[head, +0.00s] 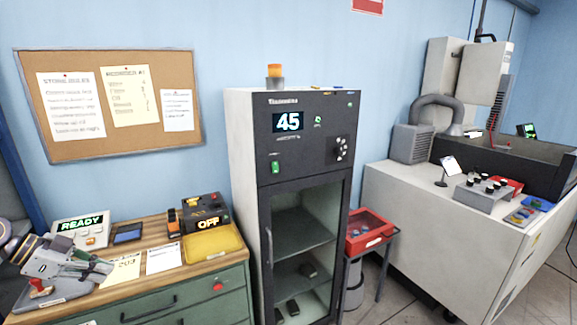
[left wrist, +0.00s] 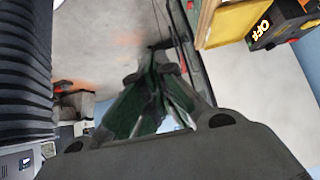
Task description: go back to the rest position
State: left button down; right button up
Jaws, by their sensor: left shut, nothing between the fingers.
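My left gripper (head: 104,268) is at the lower left of the head view, over the left end of the wooden bench top (head: 150,240). Its fingers are together with nothing between them. In the left wrist view the shut fingers (left wrist: 155,78) show in the middle, dark with green parts. My right gripper is in neither view.
Near the gripper are a READY display (head: 80,222), paper cards (head: 163,258), a yellow tray (head: 213,246) and a device reading OFF (head: 207,225). A tall cabinet reading 45 (head: 290,100) stands right of the bench. A red bin (head: 368,225) stands beyond it.

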pick_arm(q)
jog(key=w+a+f+n+t+y, duration=0.15)
jog(key=a+f+n, duration=0.25)
jog(key=f, duration=0.9)
jog(key=w+a+f+n+g+y, duration=0.15)
jog(key=a+f+n, duration=0.25)
jog(key=f, duration=0.8)
jog(key=s+f+n+y, duration=0.1)
jog(key=s+f, duration=0.2)
jog(key=f, duration=0.5)
jog(key=s+f+n+g+y, duration=0.1)
jog(key=s+f, duration=0.3)
jog(key=f, duration=0.4)
jog(key=s+f+n+y, duration=0.1)
jog(key=s+f, duration=0.2)
jog(key=f, duration=0.5)
jog(key=s+d+f+g+y, duration=0.1)
jog(key=s+d+f, duration=0.4)
jog(key=s+f, duration=0.45)
jog(key=s+d+f+g+y, duration=0.1)
jog(key=s+d+f, duration=0.6)
jog(key=f, duration=0.4)
jog(key=s+d+f, duration=0.4)
jog(key=s+d, duration=0.5)
jog(key=s+d+f+m+g, duration=0.1)
jog(key=s+d+f, duration=0.3)
jog(key=s+d, duration=0.4)
jog(key=shift+s+d+f+m+h, duration=0.25)
jog(key=shift+s+d+m+h, duration=0.1)
jog(key=shift+s, duration=0.5)
